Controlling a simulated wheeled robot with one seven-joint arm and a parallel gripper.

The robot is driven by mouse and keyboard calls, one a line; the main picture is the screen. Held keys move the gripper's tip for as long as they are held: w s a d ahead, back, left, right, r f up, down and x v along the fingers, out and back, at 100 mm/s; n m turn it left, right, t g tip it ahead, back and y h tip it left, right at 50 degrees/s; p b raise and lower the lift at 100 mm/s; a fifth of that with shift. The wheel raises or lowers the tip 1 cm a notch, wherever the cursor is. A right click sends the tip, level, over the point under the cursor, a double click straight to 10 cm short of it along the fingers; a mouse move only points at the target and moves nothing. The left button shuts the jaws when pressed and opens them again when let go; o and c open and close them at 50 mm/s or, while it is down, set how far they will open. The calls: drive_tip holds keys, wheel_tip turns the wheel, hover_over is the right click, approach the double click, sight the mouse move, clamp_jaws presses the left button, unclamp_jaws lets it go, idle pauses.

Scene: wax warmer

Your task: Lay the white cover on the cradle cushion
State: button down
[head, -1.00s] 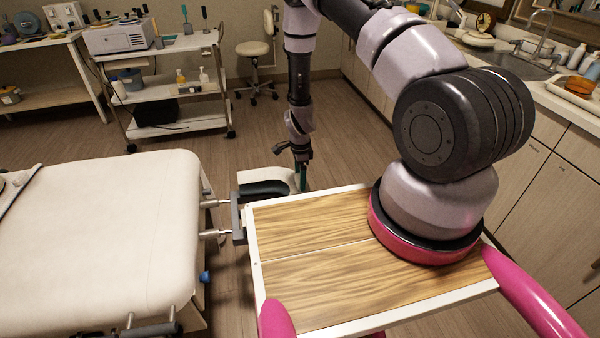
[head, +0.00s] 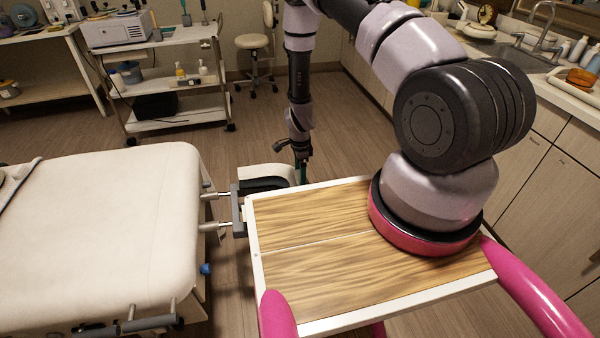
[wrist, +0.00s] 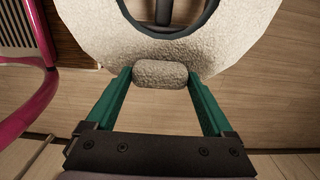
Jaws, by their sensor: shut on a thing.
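My gripper (head: 301,163) hangs beside the head end of the white padded table. In the wrist view its two green fingers (wrist: 160,78) are shut on a small pale textured tab of the white cover (wrist: 235,38). The cover is rounded with a central opening, through which a dark ring and a dark bar show. In the head view the cover (head: 281,170) is a pale curved shape beside the dark cradle cushion (head: 262,184). Whether the cover touches the cushion cannot be told. My wooden-topped base hides part of this area.
The padded table (head: 100,235) stands at left, with metal rods and a bracket (head: 238,211) at its end. Cabinets (head: 545,180) line the right side. A cart (head: 165,85) and a stool (head: 252,45) stand behind. The floor between is clear.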

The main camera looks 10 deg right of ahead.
drive_tip(key=shift+a, duration=0.1)
idle(0.5)
unclamp_jaws()
drive_tip(key=shift+r, duration=4)
drive_tip(key=shift+r, duration=0.1)
wheel_tip(320, 180, up, 11)
drive_tip(key=shift+f, duration=0.2)
drive_tip(key=shift+r, duration=0.1)
